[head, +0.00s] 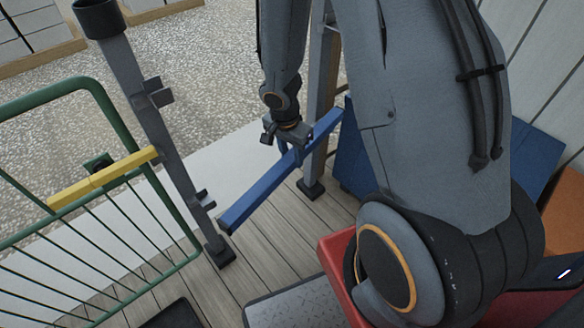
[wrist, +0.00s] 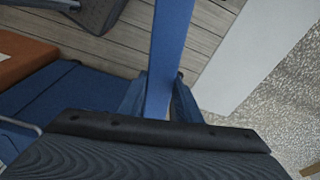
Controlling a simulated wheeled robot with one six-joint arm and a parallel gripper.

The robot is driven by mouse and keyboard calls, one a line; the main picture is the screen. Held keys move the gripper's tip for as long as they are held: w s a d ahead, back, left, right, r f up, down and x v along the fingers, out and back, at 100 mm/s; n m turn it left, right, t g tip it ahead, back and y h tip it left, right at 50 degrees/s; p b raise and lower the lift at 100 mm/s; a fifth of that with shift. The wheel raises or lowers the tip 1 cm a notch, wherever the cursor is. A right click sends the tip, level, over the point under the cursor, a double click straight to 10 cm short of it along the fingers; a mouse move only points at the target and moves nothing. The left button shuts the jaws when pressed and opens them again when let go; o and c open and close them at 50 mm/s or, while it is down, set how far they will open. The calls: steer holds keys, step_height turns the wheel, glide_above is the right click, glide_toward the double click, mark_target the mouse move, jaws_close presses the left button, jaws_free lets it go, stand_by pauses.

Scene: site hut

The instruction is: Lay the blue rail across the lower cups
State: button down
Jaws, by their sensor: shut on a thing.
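The blue rail (head: 262,190) is a long square bar, held slantwise between two grey posts. My gripper (head: 293,150) is shut on it, right of its middle in the head view. The wrist view shows the rail (wrist: 170,50) running between my fingers (wrist: 158,95). The left post (head: 168,140) carries an upper cup (head: 157,94) and a lower cup (head: 204,200). The rail's near end is just right of that lower cup; I cannot tell whether they touch. The far end crosses the right post (head: 322,90), whose lower cup I cannot make out.
A green tube frame (head: 120,115) with a yellow bar (head: 100,178) stands at left. A red container (head: 333,262) is beside my arm. Blue panels (head: 352,160) stand behind the right post, and an orange box (head: 566,215) is at far right. Plank floor (head: 275,240) lies open under the rail.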

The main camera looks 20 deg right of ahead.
steer(key=f+m+b, duration=0.2)
steer(key=shift+w+d+f+m, duration=0.2)
steer(key=shift+d+f+m, duration=0.1)
steer(key=shift+d+f, duration=0.1)
steer(key=shift+w+a+p, duration=0.25)
steer(key=shift+w+p, duration=0.5)
steer(key=shift+p, duration=0.15)
steer(key=w+a+f, duration=0.3)
steer(key=w+f, duration=0.4)
steer(key=w, duration=0.2)
steer(key=shift+w, duration=0.4)
steer(key=shift+a, duration=0.1)
steer(key=c, duration=1.2)
jaws_free()
